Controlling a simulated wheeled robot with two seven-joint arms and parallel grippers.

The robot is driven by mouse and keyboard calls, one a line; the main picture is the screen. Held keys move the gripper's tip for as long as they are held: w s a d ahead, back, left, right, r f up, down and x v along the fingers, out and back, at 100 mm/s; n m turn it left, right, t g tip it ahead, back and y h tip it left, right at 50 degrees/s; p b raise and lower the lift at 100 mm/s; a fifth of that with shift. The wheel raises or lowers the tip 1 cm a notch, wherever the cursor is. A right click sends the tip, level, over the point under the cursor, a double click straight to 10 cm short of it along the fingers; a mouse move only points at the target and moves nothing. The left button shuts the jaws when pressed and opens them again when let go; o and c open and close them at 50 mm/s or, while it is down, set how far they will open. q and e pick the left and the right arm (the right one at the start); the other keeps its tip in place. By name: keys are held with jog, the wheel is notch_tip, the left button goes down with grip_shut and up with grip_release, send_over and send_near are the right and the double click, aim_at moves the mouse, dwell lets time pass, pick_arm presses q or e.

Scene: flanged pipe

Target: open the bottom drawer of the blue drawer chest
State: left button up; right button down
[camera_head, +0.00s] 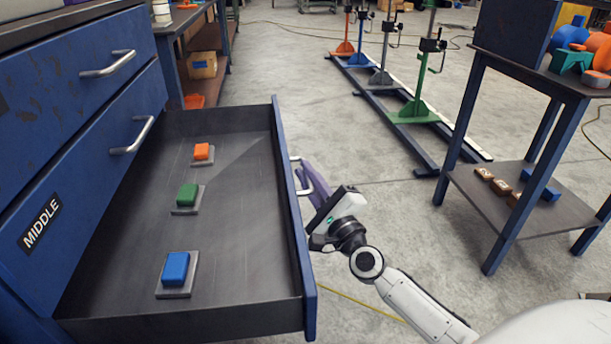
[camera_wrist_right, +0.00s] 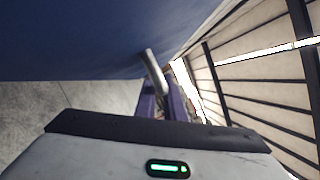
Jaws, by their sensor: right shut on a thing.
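The blue drawer chest (camera_head: 75,110) stands at the left in the head view. Its drawer below the one labelled MIDDLE is pulled far out, with its blue front (camera_head: 290,215) facing right. The drawer's silver handle (camera_head: 299,176) shows on the front's outer side. My right gripper (camera_head: 312,176), with purple fingers, is shut on this handle. In the right wrist view the handle (camera_wrist_right: 155,72) runs down between the fingers (camera_wrist_right: 161,103), beside the blue drawer front (camera_wrist_right: 80,40). My left gripper is not in view.
A blue table (camera_head: 545,85) with shelf stands right. Stands on rails (camera_head: 405,120) are behind. Floor between is clear.

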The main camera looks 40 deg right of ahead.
jog(key=c, duration=1.8)
grip_release()
jog(key=shift+c, duration=0.2)
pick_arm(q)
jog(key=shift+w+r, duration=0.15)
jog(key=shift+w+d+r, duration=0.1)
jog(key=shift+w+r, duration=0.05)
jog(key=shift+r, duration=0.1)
pick_arm(e)
jog(key=v, duration=1)
jog(key=shift+s, duration=0.2)
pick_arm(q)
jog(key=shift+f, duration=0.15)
